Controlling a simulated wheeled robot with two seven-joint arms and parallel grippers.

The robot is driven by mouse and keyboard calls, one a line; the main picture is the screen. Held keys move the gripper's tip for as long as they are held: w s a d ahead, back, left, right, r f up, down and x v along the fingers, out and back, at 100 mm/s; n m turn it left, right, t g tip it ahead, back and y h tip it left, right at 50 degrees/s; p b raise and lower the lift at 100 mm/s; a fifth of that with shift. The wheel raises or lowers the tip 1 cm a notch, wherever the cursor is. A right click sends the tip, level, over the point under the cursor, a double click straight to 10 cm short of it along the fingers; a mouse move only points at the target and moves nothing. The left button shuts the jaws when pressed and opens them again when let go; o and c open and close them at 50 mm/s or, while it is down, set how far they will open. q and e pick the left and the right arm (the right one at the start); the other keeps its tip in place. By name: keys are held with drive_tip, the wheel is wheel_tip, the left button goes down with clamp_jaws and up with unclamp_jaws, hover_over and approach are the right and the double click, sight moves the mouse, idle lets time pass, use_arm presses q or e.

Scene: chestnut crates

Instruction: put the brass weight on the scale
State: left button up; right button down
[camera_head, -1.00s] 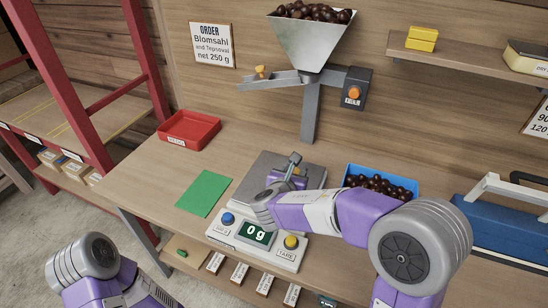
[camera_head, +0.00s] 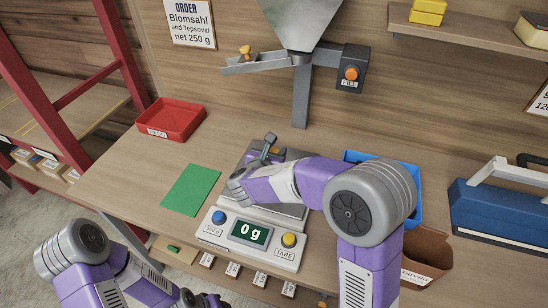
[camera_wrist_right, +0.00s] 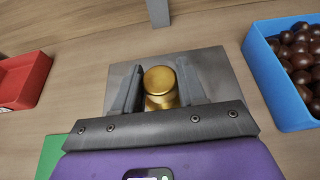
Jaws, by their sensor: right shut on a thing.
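The brass weight (camera_wrist_right: 159,82) is a gold cylinder with a knob top, upright between my right fingers in the right wrist view. My right gripper (camera_head: 270,146) is shut on it, above the grey pan of the scale (camera_head: 293,207). The pan (camera_wrist_right: 218,68) also shows behind the fingers in the right wrist view. I cannot tell whether the weight touches the pan. The scale's display (camera_head: 250,232) reads 0 g. My left arm is at the lower left of the head view; its fingers are not seen.
A red tray (camera_head: 172,132) stands at the back left, a green mat (camera_head: 191,189) left of the scale. A blue crate (camera_wrist_right: 262,75) of chestnuts is right of the scale. A hopper (camera_head: 303,25) rises behind. A blue toolbox (camera_head: 490,210) is at the right.

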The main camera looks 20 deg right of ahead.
drive_tip(key=shift+f, duration=0.45)
drive_tip(key=shift+f, duration=0.25)
drive_tip(key=c, duration=0.6)
unclamp_jaws()
drive_tip(key=shift+r, duration=0.1)
drive_tip(key=shift+r, duration=0.2)
drive_tip(key=p+v, duration=0.2)
drive_tip(key=v, duration=1)
drive_tip(key=shift+f, duration=0.15)
